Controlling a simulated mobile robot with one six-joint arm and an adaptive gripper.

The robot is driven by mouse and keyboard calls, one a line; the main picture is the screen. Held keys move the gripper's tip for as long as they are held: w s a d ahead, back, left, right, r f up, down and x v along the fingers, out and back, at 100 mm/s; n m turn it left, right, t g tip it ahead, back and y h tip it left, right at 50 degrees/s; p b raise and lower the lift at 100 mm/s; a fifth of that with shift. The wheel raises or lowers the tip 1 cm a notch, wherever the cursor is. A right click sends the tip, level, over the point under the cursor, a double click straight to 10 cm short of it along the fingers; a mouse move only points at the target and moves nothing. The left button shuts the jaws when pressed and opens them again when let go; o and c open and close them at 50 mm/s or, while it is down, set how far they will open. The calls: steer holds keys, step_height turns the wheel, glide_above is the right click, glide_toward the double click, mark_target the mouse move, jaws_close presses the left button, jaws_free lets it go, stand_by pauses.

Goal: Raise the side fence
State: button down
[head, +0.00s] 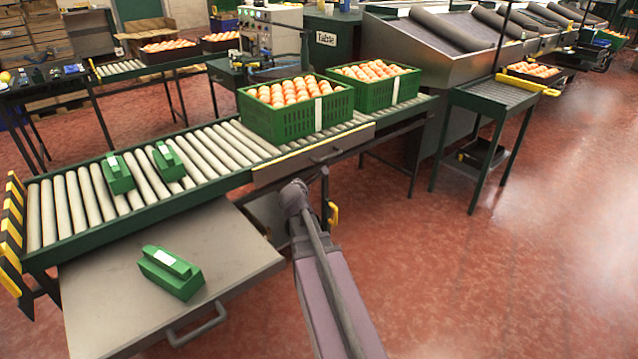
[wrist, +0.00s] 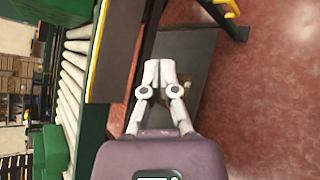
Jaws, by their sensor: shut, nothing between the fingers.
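The side fence looks to be the grey-brown panel (head: 312,155) with a yellow strip along its upper edge, on the near side of the roller conveyor (head: 75,253). It sits low, with its top about level with the conveyor frame, beside the front green crate. A small dark fitting shows on its face. In the wrist view the panel (wrist: 115,55) runs along the left of my gripper (wrist: 160,68). My gripper is shut and empty, just right of the panel and apart from it in the picture. In the head view my arm hides the fingers.
Two green crates (head: 290,128) (head: 400,92) of oranges stand on the rollers behind the panel. Green blocks (head: 117,175) (head: 168,162) lie on the rollers, another (head: 170,275) on a grey side table (head: 110,310). Red floor is open to the right.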

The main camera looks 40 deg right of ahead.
steer(key=w+d+f+n+t+h+b, duration=0.1)
steer(key=d+f+n+t+b, duration=0.3)
steer(key=d+f+n+b, duration=0.4)
steer(key=w+n+b, duration=0.1)
steer(key=n+b, duration=0.1)
steer(key=b, duration=0.3)
steer(key=shift+f+n+b, duration=0.3)
steer(key=shift+f+b, duration=0.05)
steer(key=shift+f, duration=0.05)
steer(key=w+d+r+p, duration=0.3)
steer(key=w+d, duration=0.3)
steer(key=w, duration=0.3)
steer(key=shift+w, duration=0.2)
steer(key=shift+d, duration=0.1)
stand_by(0.5)
